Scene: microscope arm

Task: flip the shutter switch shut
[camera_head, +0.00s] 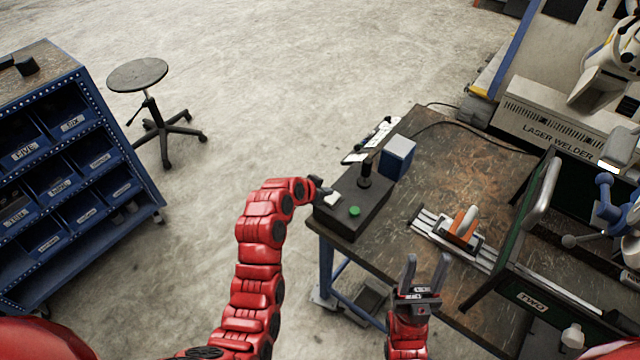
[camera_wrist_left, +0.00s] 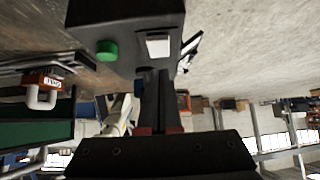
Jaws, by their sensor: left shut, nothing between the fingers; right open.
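A dark control box (camera_head: 375,217) sits on the table's near left corner. It carries a white switch (camera_head: 332,200), a green button (camera_head: 354,211) and a black joystick (camera_head: 365,176). My left gripper (camera_head: 320,190) is shut and empty at the box's left end, close to the white switch. In the left wrist view its fingertips (camera_wrist_left: 154,72) lie just below the white switch (camera_wrist_left: 158,46), with the green button (camera_wrist_left: 106,50) to the left. I cannot tell whether they touch the switch. My right gripper (camera_head: 427,260) is open and empty over the table's near edge.
A blue-and-white box (camera_head: 397,158) stands behind the control box. A rail with an orange-and-white piece (camera_head: 463,223) lies on the table (camera_head: 465,165) to the right, near a green-framed guard (camera_head: 540,200). A stool (camera_head: 138,75) and blue bin shelf (camera_head: 75,170) stand left.

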